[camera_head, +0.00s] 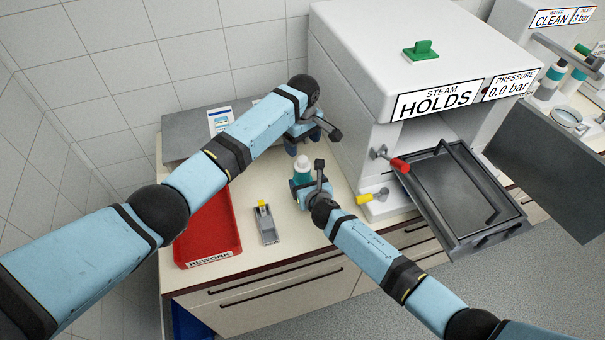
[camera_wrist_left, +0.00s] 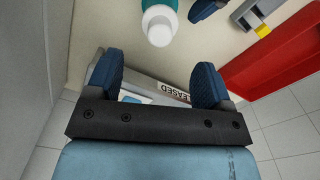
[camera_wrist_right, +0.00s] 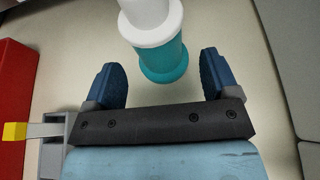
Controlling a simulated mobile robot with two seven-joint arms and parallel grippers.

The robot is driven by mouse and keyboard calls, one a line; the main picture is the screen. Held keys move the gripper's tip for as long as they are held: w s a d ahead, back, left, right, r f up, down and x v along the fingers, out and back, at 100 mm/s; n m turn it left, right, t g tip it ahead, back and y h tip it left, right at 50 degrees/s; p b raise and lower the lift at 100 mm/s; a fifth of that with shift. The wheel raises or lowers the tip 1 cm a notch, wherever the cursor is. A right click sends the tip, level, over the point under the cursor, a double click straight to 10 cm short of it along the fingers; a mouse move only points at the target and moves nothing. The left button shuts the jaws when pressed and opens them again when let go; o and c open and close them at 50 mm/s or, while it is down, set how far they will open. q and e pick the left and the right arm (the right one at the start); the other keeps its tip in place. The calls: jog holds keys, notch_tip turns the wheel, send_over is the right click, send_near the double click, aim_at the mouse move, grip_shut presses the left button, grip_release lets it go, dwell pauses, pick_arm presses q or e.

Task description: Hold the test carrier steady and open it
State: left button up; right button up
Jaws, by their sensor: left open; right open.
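The test carrier appears to be the upright teal cylinder with a white cap (camera_head: 302,163) on the counter, left of the steam unit. My left gripper (camera_head: 300,143) is open and empty just behind it. In the left wrist view, the cap (camera_wrist_left: 158,27) lies beyond the open fingers (camera_wrist_left: 158,76). My right gripper (camera_head: 305,190) is open at the front side of the carrier.
A red REWORK tray (camera_head: 212,232) and a grey tool with a yellow tab (camera_head: 266,224) lie left on the counter. A grey tray labelled RELEASED (camera_wrist_left: 170,88) is at the back. The steam unit (camera_head: 400,60), its red and yellow handles and its dark open tray (camera_head: 450,195) stand right.

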jog(key=shift+x, duration=1.4)
